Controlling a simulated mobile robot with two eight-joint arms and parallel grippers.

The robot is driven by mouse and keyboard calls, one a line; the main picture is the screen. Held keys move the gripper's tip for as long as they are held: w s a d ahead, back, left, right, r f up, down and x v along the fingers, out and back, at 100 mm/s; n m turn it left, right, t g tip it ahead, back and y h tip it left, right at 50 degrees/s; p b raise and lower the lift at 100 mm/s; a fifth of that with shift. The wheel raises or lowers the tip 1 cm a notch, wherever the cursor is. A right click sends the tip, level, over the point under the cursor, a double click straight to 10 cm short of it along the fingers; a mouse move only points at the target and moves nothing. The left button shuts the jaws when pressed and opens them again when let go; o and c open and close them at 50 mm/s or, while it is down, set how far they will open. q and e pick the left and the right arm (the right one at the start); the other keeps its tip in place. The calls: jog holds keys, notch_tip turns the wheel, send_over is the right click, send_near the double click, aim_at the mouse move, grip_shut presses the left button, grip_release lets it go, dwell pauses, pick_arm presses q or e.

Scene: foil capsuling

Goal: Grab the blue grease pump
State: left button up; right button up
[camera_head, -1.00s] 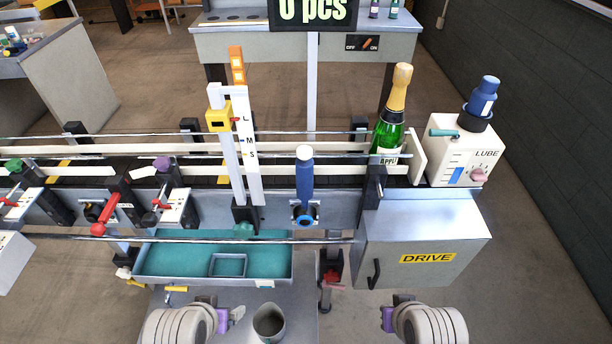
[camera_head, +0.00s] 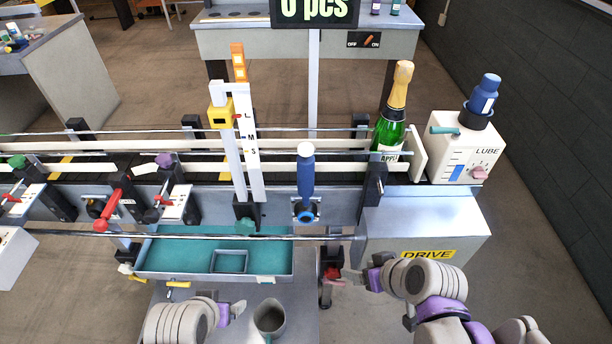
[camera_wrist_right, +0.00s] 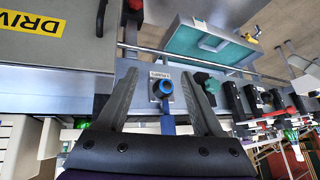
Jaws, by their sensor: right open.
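A blue cylinder with a white ball top (camera_head: 305,172) stands upright in a holder with a blue ring (camera_head: 305,213) on the front of the conveyor; I take it for the grease pump. In the right wrist view the ring (camera_wrist_right: 162,87) and part of the blue body (camera_wrist_right: 167,124) show between my fingers. My right gripper (camera_head: 343,277) is below and right of the holder in the head view. It is open and empty in the right wrist view (camera_wrist_right: 159,64). My left gripper (camera_head: 238,310) is low in the head view; its jaw opening is unclear.
A blue bottle (camera_head: 485,96) sits on the white LUBE box (camera_head: 458,148). A green bottle (camera_head: 389,138) stands left of it. The DRIVE box (camera_head: 415,222), teal tray (camera_head: 180,255) and front rail (camera_head: 285,237) surround the holder. A grey cup (camera_head: 270,318) stands below.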

jog(key=shift+o, duration=1.1)
jog(key=w+a+r+n+t+y, duration=0.1)
jog(key=w+a+r+n+y, duration=0.1)
jog(key=w, duration=0.5)
notch_tip(320, 180, up, 3)
jog(key=shift+w+a+f+n+y, duration=0.15)
jog(key=shift+w+a+n+y, duration=0.25)
jog(key=shift+a, duration=0.3)
jog(key=n+t+y, duration=0.3)
send_near(312, 174)
jog(key=w, duration=0.1)
jog(key=x, duration=1.2)
jog(key=shift+s+a+f, duration=0.1)
jog(key=shift+s+a, duration=0.05)
jog(key=shift+s, duration=0.2)
jog(key=shift+s, duration=0.1)
grip_shut()
